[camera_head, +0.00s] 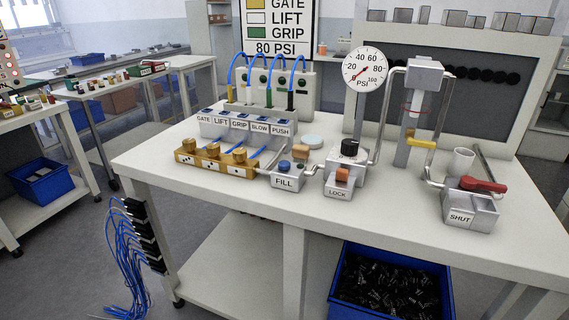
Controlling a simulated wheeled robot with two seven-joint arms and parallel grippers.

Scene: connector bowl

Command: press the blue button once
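A round blue button (284,165) stands on top of the grey block labelled FILL (285,183), near the front middle of the white table. The button looks raised above the block. A row of grey valve blocks (243,130) labelled GATE, LIFT, GRIP, BLOW and PUSH stands behind it to the left, with small dark blue tops. Neither of my grippers shows in this view.
The LOCK block (338,193) with an orange switch and black knob stands right of FILL. A pressure gauge (365,68) rises behind. The SHUT block (470,212) has a red lever (482,184). A brass manifold (212,162) lies left. The table's front strip (385,222) is clear.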

